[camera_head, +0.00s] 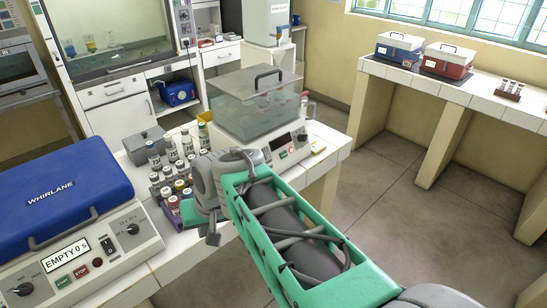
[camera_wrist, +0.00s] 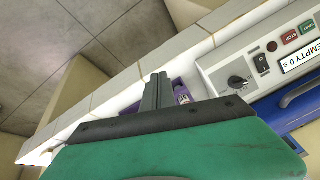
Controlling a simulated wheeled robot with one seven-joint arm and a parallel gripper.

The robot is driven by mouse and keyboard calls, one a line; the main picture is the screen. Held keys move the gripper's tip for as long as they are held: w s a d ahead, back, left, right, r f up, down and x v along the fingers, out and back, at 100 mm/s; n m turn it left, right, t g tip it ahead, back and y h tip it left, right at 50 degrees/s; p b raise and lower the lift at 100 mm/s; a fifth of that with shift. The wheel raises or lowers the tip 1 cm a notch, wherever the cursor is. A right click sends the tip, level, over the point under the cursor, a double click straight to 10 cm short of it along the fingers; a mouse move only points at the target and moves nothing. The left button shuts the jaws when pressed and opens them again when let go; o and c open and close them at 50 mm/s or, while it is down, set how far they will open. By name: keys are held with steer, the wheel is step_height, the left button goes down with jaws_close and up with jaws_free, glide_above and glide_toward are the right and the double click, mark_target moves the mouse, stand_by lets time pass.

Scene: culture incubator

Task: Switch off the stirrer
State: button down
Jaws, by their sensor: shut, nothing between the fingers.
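No unit in view is clearly labelled as a stirrer. My gripper (camera_head: 214,238) points down at the front edge of the bench (camera_head: 180,258), between a blue-lidded WHIRLANE machine (camera_head: 70,195) and a clear-covered bath (camera_head: 258,108) with a control panel (camera_head: 288,147). In the wrist view my gripper (camera_wrist: 158,78) has its fingers together and empty, beside a purple item (camera_wrist: 181,92). The WHIRLANE panel (camera_wrist: 265,68) there shows a black knob, a rocker switch, red and green buttons and an "EMPTY 0 s" display. It is apart from the fingers.
Racks of capped bottles (camera_head: 172,170) crowd the bench between the two machines. A grey box (camera_head: 145,144) stands behind them. A side bench holds a blue cooler (camera_head: 399,46), a red cooler (camera_head: 447,59) and a small vial rack (camera_head: 509,90). Floor (camera_head: 400,165) between the benches is clear.

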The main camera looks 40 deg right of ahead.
steer(key=w+d+r+m+t, duration=0.1)
steer(key=w+d+m, duration=0.2)
steer(key=d, duration=0.3)
steer(key=w+d+m+t, duration=0.1)
steer(key=w+d+m, duration=0.2)
steer(key=d, duration=0.3)
steer(key=m+t+b, duration=0.2)
steer(key=m+t, duration=0.3)
steer(key=m, duration=0.3)
glide_toward(269, 156)
steer(key=v, duration=0.7)
steer(key=shift+s+a, duration=0.15)
steer(key=shift+a, duration=0.15)
steer(key=x, duration=1.4)
steer(key=shift+d+r, duration=0.1)
steer(key=shift+d, duration=0.1)
